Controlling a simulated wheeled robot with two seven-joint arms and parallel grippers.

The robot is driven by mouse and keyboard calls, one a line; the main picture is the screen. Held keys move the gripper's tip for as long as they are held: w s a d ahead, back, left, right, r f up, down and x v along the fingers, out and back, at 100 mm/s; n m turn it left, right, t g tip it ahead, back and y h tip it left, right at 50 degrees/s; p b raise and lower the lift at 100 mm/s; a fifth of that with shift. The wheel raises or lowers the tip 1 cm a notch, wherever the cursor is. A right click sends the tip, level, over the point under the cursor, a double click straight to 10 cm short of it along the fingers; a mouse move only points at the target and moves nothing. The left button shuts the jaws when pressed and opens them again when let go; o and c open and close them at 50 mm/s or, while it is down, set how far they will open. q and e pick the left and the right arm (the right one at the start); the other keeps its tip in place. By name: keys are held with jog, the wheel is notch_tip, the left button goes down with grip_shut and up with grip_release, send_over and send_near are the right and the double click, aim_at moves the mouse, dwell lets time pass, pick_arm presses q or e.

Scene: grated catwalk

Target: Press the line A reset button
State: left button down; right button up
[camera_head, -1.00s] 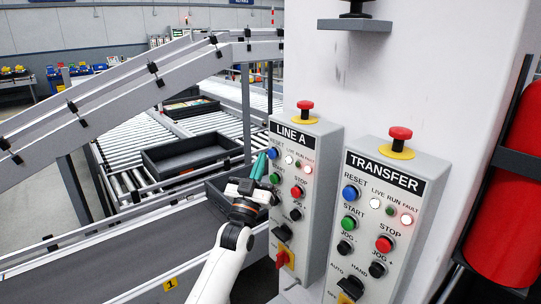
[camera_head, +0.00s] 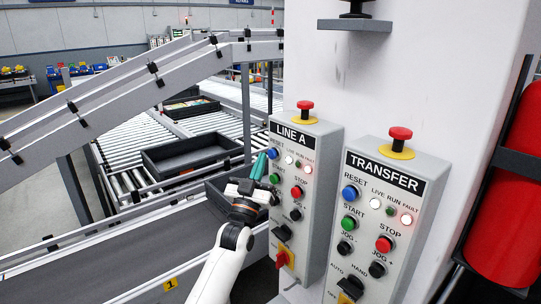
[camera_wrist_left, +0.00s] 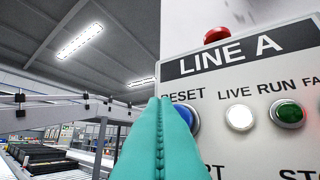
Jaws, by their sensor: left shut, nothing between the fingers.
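The grey LINE A box (camera_head: 315,215) stands on the pale pillar. Its blue reset button (camera_head: 273,153) is at the upper left of the panel, under the word RESET. My left gripper (camera_head: 259,165) has teal fingers, shut and empty, just left of that button. In the left wrist view the fingers (camera_wrist_left: 160,140) point up at the panel and cover the left part of the blue button (camera_wrist_left: 193,117). I cannot tell whether they touch it. The LINE A live lamp (camera_wrist_left: 239,117) glows white. My right gripper is not in view.
The similar TRANSFER box (camera_head: 377,225) stands close on the right. Red mushroom buttons top LINE A (camera_head: 305,105) and TRANSFER (camera_head: 400,133). A green start button (camera_head: 275,178) sits just below the LINE A reset. Conveyors with dark trays (camera_head: 190,157) lie left. A red cylinder (camera_head: 505,190) stands far right.

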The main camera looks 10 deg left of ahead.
pick_arm(q)
jog(key=shift+w, duration=0.1)
dwell(0.3)
jog(key=shift+w+d+b, duration=0.25)
jog(key=shift+d+b, duration=0.05)
jog(key=shift+w+d+b, duration=0.45)
jog(key=shift+w+b, duration=0.1)
jog(key=shift+w, duration=0.05)
dwell(1.1)
dwell(0.3)
jog(key=shift+s+a+p, duration=0.65)
jog(key=shift+s+a, duration=0.05)
jog(key=shift+s, duration=0.25)
jog(key=s+a+p, duration=0.1)
jog(key=s, duration=0.1)
jog(key=s+a+p, duration=0.1)
jog(key=s+a, duration=0.1)
